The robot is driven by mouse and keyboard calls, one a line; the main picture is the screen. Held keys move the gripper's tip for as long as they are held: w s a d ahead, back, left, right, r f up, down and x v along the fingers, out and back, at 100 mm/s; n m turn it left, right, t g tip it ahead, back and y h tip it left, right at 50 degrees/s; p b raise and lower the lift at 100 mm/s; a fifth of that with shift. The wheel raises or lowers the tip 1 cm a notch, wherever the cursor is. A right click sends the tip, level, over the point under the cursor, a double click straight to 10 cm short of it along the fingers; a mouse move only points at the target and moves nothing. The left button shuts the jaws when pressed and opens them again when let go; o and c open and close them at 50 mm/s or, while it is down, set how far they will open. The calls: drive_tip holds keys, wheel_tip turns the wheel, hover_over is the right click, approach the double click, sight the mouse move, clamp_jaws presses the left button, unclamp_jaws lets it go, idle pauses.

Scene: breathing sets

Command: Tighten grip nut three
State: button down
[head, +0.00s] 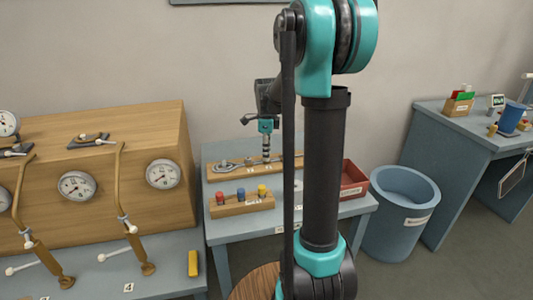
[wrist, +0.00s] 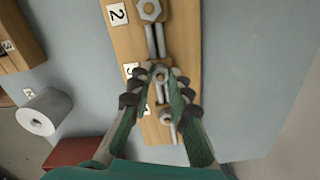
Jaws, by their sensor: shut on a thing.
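My gripper (wrist: 160,76) is shut on a small grey metal nut (wrist: 161,71) on a wooden board (wrist: 183,45) in the wrist view. The fingertips sit on either side of the nut and hide much of it. Another metal fitting (wrist: 165,118) lies between my fingers, nearer the palm. In the head view my gripper (head: 267,157) points down onto the board (head: 219,175) on the blue-grey table.
A block with red, blue and yellow pegs (head: 241,203) stands in front of the board. A red tray (head: 353,182) is to its right, then a blue bin (head: 401,205). A grey roll (wrist: 45,111) shows in the wrist view. A gauge cabinet (head: 115,150) stands left.

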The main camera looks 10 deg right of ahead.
drive_tip(key=c, duration=1.4)
unclamp_jaws()
wheel_tip(320, 180, up, 12)
drive_tip(key=shift+r, duration=0.1)
